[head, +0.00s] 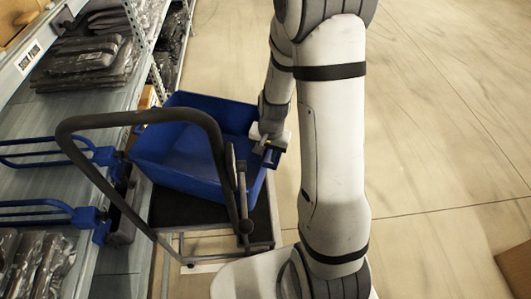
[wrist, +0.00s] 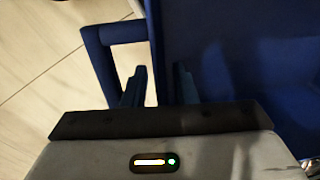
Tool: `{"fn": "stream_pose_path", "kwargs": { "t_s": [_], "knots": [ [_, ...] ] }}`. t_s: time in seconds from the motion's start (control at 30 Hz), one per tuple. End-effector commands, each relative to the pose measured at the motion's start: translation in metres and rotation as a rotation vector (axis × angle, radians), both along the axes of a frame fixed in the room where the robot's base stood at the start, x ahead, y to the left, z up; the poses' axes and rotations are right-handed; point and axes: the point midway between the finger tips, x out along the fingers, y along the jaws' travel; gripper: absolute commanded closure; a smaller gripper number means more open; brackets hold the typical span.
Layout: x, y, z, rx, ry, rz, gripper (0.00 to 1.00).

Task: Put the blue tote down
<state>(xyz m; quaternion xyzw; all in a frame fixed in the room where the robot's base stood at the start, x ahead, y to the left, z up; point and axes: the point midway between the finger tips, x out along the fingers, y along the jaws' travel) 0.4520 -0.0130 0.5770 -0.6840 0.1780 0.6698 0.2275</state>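The blue tote (head: 185,145) is an empty open bin over the dark platform of a push cart (head: 180,208). It looks slightly turned against the cart; whether its base touches the platform is hidden. My gripper (head: 270,157) is at the tote's right side wall. In the wrist view my gripper (wrist: 160,88) has one finger on each side of the tote's wall, shut on its rim. The tote's inside (wrist: 240,60) fills the right of that view, and a blue loop handle (wrist: 100,50) sticks out on the left.
The cart's grey push handle (head: 140,117) arches in front of the tote. A shelf rack (head: 50,115) with dark bagged garments (head: 85,60) and blue rails stands close at left. The floor (head: 440,130) at right is clear, except a cardboard box (head: 517,268) at the lower right.

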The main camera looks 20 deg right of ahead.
Motion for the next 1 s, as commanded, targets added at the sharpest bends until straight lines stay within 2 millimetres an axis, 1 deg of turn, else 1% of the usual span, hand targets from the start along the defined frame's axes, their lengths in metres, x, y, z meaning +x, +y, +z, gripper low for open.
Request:
{"fn": "stream_pose_path", "kwargs": {
  "t_s": [0.17,0.27,0.37,0.6,0.7,0.8,1.0],
  "knots": [
    [0.000,0.000,0.001,0.000,0.000,0.000,0.75],
    [0.000,-0.001,0.007,0.000,-0.001,0.000,0.75],
    [0.000,-0.002,0.022,0.000,-0.004,0.000,0.75],
    [-0.002,-0.005,0.075,0.000,-0.004,-0.001,0.75],
    [-0.003,-0.006,0.094,-0.001,-0.003,0.000,0.75],
    [-0.003,-0.007,0.109,-0.001,-0.003,-0.001,0.75],
    [-0.006,-0.008,0.125,-0.002,-0.004,0.008,0.75]
  ]
}}
